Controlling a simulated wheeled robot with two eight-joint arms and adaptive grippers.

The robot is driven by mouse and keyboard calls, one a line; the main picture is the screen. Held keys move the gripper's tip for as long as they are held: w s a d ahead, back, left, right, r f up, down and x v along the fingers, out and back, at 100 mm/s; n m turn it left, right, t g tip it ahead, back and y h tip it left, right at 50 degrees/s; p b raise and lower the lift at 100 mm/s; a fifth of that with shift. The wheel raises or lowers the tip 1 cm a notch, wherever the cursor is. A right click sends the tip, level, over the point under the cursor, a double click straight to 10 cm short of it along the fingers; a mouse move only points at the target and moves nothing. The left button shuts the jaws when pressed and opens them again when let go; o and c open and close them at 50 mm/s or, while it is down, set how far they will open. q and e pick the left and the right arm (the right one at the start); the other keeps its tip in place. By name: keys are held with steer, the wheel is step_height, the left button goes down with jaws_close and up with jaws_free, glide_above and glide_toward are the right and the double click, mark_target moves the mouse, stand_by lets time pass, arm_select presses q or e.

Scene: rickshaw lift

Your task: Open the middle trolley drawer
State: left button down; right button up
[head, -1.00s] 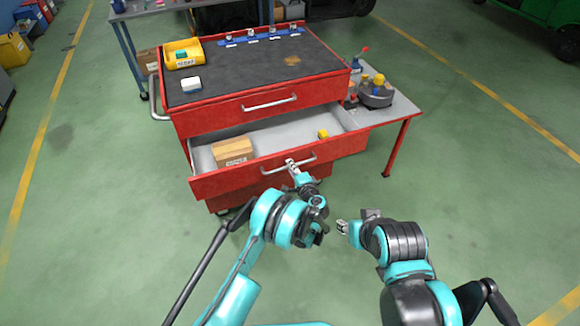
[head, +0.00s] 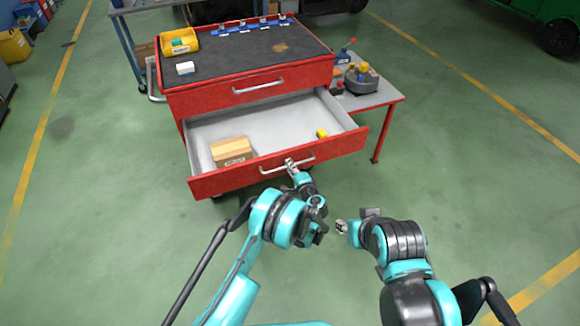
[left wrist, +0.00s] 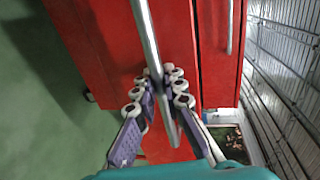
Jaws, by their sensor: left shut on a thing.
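The red trolley's middle drawer (head: 225,180) is pulled well out, showing its grey inside in the head view. Its silver bar handle (head: 303,161) is on the drawer front. My left gripper (head: 291,164) is shut on this handle. In the left wrist view the handle (left wrist: 149,35) runs between the two fingers of the left gripper (left wrist: 160,90), in front of the red drawer front. My right gripper (head: 341,227) is in front of the trolley, away from it and near no object. Its fingers are too small to tell whether they are open.
A cardboard box (head: 231,151) and a small yellow item (head: 322,133) lie in the open drawer. The top drawer (head: 300,82) is shut. A yellow bin (head: 180,43) and a white block (head: 185,68) sit on the trolley top. A grey side table (head: 390,96) stands at right. Floor in front is clear.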

arm_select(q)
steer(key=c, duration=1.9)
jaws_free()
steer(key=shift+o, duration=0.2)
steer(key=shift+s, duration=0.15)
steer(key=v, duration=1.2)
